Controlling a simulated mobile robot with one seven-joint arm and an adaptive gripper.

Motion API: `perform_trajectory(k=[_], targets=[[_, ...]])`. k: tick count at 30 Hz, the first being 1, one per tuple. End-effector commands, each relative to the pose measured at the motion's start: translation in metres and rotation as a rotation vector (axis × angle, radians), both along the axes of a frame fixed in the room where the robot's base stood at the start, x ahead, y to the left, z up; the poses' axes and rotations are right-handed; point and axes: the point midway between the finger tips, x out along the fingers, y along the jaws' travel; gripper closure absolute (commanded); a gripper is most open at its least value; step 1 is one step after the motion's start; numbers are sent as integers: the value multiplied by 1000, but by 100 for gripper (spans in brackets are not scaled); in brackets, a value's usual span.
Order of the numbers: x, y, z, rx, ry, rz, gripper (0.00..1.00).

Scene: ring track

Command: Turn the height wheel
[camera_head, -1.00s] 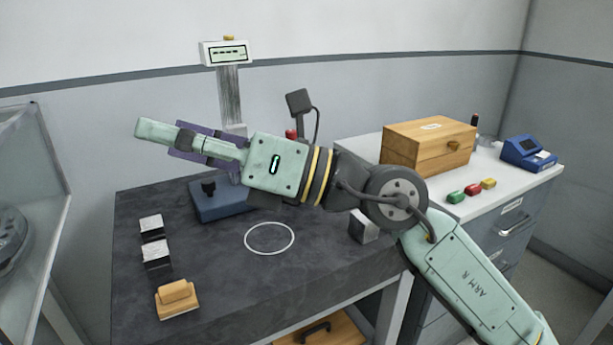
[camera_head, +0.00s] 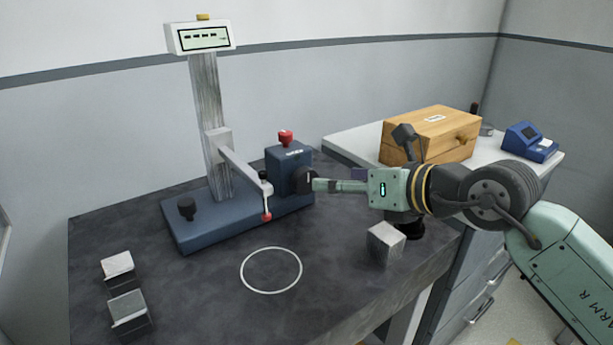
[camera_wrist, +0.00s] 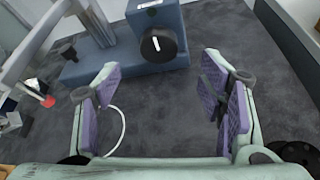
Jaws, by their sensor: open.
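The height wheel (camera_head: 306,181) is a black round knob on the side of a blue block (camera_head: 287,165) on the height gauge. In the wrist view the wheel (camera_wrist: 158,46) shows face-on with a white mark, ahead of my fingers and roughly between their lines. My gripper (camera_head: 322,185) points left at the wheel in the head view, its tips very close to it. In the wrist view my gripper (camera_wrist: 162,82) is open with purple pads and nothing between them. Contact cannot be told in the head view.
The gauge has a blue base (camera_head: 215,222), a column with a display (camera_head: 203,38), and a red-tipped probe arm (camera_head: 266,200). A metal cube (camera_head: 386,242) sits below my arm. A white ring (camera_head: 271,270) marks clear table.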

Motion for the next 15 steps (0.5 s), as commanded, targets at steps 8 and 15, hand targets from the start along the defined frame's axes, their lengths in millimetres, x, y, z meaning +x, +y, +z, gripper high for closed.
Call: perform_trajectory(k=[8,15], targets=[[37,35,-18,-2,1,5,36],[56,52,-29,-1,-1,2,36]])
